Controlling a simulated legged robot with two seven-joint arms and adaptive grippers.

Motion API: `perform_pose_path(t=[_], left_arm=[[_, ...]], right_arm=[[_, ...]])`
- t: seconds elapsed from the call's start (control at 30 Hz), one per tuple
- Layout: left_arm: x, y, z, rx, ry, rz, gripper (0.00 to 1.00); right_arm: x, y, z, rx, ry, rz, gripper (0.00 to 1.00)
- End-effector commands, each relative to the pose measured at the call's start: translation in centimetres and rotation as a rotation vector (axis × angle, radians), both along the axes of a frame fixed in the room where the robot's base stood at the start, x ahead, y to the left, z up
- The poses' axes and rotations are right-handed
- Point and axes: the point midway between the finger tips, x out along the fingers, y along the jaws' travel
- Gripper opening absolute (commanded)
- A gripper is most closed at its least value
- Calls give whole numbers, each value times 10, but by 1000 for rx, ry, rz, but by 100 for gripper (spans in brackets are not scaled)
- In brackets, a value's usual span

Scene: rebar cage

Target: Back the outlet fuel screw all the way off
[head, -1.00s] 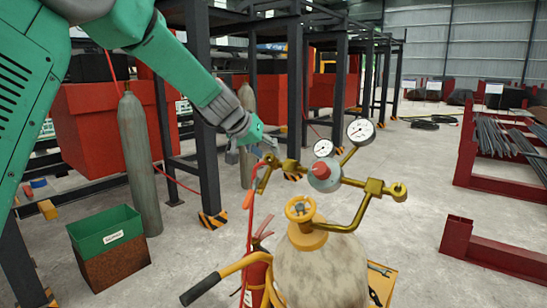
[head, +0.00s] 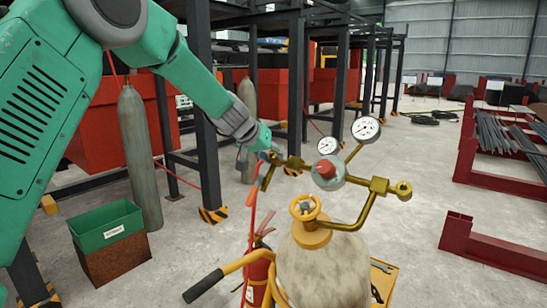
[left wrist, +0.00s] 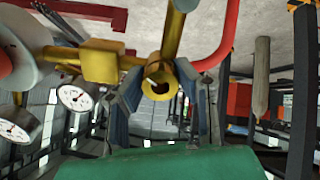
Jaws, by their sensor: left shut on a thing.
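My left gripper (head: 270,156) is at the left end of the brass regulator assembly, above the red hose. It is shut on the brass outlet fitting, which I take to be the outlet fuel screw (head: 279,160). In the left wrist view the grey fingers (left wrist: 163,108) stand either side of this brass end (left wrist: 160,78), whose round opening faces the camera. The fingers partly hide the screw in the head view, and its thread cannot be made out. The regulator (head: 326,172) has a red knob and two white gauges (head: 365,129). My right gripper is not in view.
A red extinguisher (head: 258,277) and cart handle (head: 204,287) are below. A green-topped bin (head: 106,230) stands left.

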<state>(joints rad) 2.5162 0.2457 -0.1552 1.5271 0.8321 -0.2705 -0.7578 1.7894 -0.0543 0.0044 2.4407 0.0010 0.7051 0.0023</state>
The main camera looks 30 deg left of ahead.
Motion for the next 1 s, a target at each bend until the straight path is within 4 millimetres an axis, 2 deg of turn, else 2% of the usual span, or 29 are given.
perform_pose_path(t=[0.37, 1.0], left_arm=[[1, 2, 4, -105, 3, 91, 0], [1, 3, 6, -489, 28, 417, 0]], right_arm=[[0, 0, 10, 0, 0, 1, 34], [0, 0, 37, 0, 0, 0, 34]])
